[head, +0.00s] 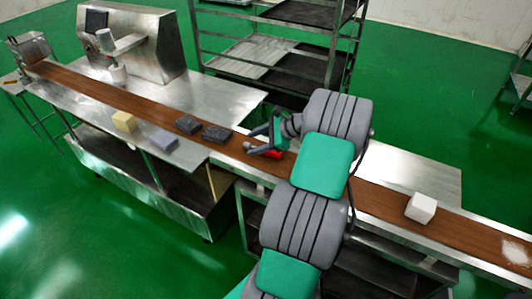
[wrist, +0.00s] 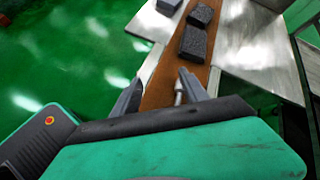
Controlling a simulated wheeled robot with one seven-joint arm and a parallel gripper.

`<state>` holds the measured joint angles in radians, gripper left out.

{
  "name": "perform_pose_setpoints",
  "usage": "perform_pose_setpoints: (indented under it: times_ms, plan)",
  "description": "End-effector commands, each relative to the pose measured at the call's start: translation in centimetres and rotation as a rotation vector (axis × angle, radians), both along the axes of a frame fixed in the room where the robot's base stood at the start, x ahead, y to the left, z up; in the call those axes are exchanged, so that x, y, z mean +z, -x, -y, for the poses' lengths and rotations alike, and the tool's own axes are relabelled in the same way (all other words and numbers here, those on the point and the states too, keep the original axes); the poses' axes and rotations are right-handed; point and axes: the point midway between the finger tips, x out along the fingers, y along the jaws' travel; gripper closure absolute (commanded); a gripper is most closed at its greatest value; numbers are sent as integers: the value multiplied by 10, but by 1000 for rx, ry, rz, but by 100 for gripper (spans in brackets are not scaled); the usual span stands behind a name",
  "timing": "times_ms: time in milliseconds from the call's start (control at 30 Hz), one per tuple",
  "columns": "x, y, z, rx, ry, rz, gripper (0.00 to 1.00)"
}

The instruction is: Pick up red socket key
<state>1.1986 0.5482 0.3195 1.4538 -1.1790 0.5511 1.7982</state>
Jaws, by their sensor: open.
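The red socket key (head: 274,154) shows in the head view as a short red piece on the brown conveyor belt, beside my gripper (head: 254,149). The gripper is low over the belt, its fingers pointing left in the picture; it partly hides the key. In the wrist view my gripper (wrist: 158,92) is open, with brown belt visible between the fingers. A thin light-grey metal piece, perhaps the key's shaft, shows close to the right finger's inner side. The red part is hidden there, and I cannot tell whether the finger touches the key.
Two dark blocks (head: 202,129) lie farther along the belt (head: 130,104). A yellow sponge (head: 124,121) and a grey block (head: 164,140) are on the steel table (head: 205,91). A white block (head: 421,207) sits on the belt at right. A machine and rack stand behind.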

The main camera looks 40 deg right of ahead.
Motion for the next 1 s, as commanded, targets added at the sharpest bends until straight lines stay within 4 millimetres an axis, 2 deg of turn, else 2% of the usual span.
perform_pose_setpoints:
  times_ms: [33, 100, 233, 300, 533, 767, 1000]
  plan:
    - [-17, 25, 32, -123, -135, 14, 48]
    - [-25, 51, 58, -242, -285, 37, 48]
    - [-31, 75, 76, -337, -429, 62, 48]
    - [-34, 73, 76, -348, -453, 65, 48]
    - [-45, 49, 67, -349, -452, 62, 48]
    - [-60, 15, 56, -347, -451, 63, 48]
    - [-62, 12, 55, -349, -449, 62, 49]
